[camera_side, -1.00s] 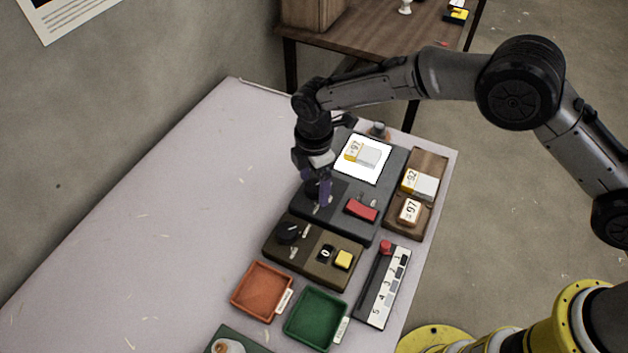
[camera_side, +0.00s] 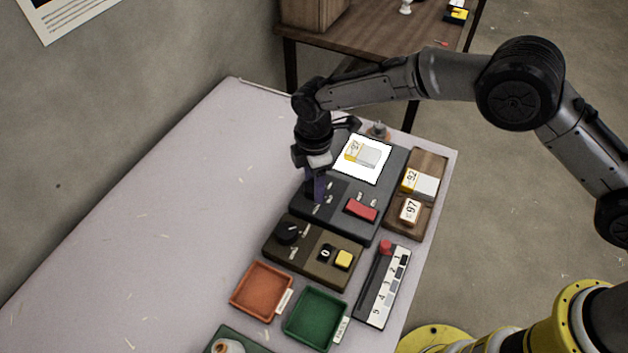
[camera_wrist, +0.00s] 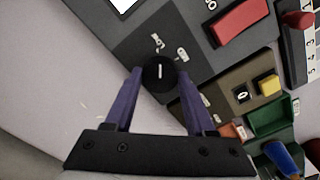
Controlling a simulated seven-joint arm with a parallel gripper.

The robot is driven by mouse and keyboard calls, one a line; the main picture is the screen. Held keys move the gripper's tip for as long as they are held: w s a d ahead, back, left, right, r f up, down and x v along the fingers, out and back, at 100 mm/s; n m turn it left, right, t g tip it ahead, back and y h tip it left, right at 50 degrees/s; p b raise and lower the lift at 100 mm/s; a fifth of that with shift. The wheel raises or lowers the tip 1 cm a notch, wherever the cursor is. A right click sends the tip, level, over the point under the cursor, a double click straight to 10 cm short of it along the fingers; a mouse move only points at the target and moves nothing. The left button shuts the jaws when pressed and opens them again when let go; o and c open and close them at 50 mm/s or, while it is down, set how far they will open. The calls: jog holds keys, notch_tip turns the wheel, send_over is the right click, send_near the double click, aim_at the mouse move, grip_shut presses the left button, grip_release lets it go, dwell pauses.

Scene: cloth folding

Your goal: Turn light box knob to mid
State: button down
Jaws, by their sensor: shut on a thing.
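The light box (camera_side: 345,222) is a dark grey box with a bright white panel (camera_side: 376,139) and a red rocker switch (camera_side: 361,210). Its round black knob (camera_wrist: 160,75) with a white pointer line shows in the wrist view, beside small white labels (camera_wrist: 182,52). In that view the pointer runs about straight up and down. My gripper (camera_wrist: 160,82) has its purple fingers on both sides of the knob, shut on it. In the side view my gripper (camera_side: 316,198) points down at the box's left part and hides the knob. The label words are too small to read.
A brown box with a black knob and yellow button (camera_side: 342,260) stands in front. An orange tray (camera_side: 262,290), a green tray (camera_side: 315,318), a slider strip with a red knob (camera_side: 386,247) and a wooden tray (camera_side: 428,165) surround it. The table's left is clear.

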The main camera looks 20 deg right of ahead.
jog(key=m, duration=0.5)
jog(key=shift+m, duration=2.5)
jog(key=shift+c, duration=1.2)
grip_release()
jog(key=shift+r, duration=0.15)
notch_tip(320, 180, up, 14)
jog(key=shift+f, duration=0.2)
